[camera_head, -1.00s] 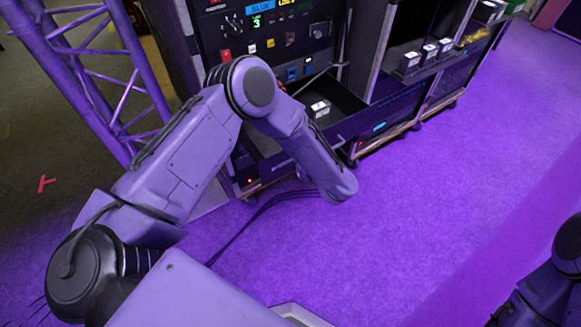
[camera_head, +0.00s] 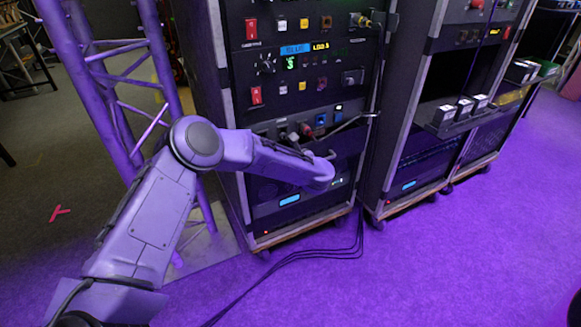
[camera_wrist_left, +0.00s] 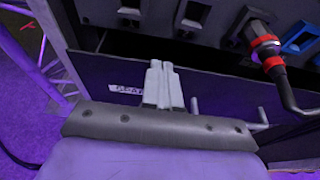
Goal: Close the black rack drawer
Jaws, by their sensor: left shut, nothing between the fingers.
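The black rack drawer (camera_head: 348,143) is in the left rack, below the panel of switches, with its front about level with the rack face in the head view. No open tray shows. My left forearm hides part of it. In the left wrist view its dark front (camera_wrist_left: 225,98) carries a white label, partly covered, and a grey handle (camera_wrist_left: 259,118) to the right of the fingers. My left gripper (camera_wrist_left: 162,66) is shut and empty, its fingers in front of the drawer front; whether they touch it I cannot tell. My right gripper is out of view.
A connector with a red ring (camera_wrist_left: 268,58) and a bent grey cable stick out above the drawer front. A second rack (camera_head: 410,150) stands to the right. A truss (camera_head: 120,100) stands at left. Black cables (camera_head: 300,255) lie on the purple floor.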

